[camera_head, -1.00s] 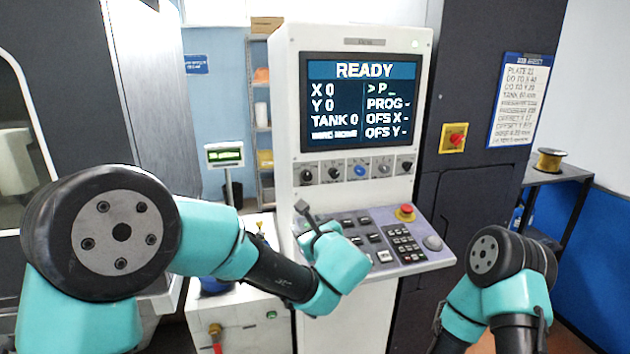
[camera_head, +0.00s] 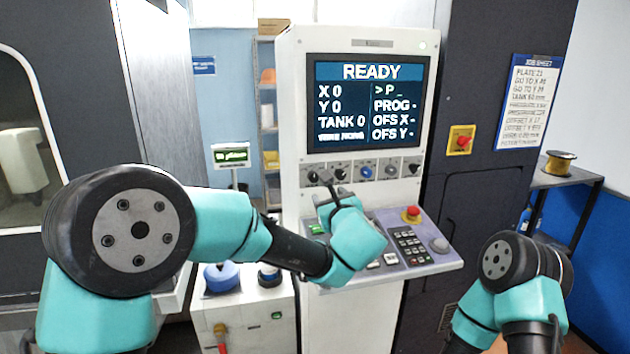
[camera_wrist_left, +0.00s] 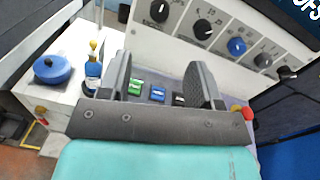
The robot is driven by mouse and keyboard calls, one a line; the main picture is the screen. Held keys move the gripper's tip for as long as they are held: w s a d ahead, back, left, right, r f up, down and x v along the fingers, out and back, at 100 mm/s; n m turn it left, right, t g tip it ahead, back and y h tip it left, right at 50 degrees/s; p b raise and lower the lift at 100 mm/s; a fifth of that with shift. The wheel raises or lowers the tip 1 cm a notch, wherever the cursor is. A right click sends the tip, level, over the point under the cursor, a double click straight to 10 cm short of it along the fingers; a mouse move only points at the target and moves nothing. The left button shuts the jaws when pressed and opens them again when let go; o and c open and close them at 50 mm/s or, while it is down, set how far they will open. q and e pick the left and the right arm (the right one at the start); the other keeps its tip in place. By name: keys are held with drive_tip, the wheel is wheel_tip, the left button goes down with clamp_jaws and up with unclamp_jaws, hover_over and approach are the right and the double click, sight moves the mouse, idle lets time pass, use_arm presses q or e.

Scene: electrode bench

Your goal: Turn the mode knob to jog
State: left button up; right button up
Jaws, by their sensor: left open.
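A row of several knobs runs under the screen on the control cabinet: two black knobs on the left, a blue knob (camera_head: 365,172), a grey one and a black one (camera_head: 414,169). I cannot read which is the mode knob. In the left wrist view the two left black knobs (camera_wrist_left: 159,10) (camera_wrist_left: 203,29) and the blue knob (camera_wrist_left: 236,46) lie beyond the fingers. My left gripper (camera_head: 330,190) is just below the left end of the row; its fingers (camera_wrist_left: 158,60) are apart and nothing is between them. My right gripper is out of view.
The screen (camera_head: 366,103) reads READY. Below the knobs a sloped keypad panel (camera_head: 430,255) carries coloured keys and a red stop button (camera_head: 411,214). A blue round lid (camera_wrist_left: 52,69) stands on the white cabinet at left. A job sheet (camera_head: 528,102) hangs at right.

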sight(315, 179)
use_arm(q)
drive_tip(key=x, duration=1.3)
drive_tip(key=c, duration=0.9)
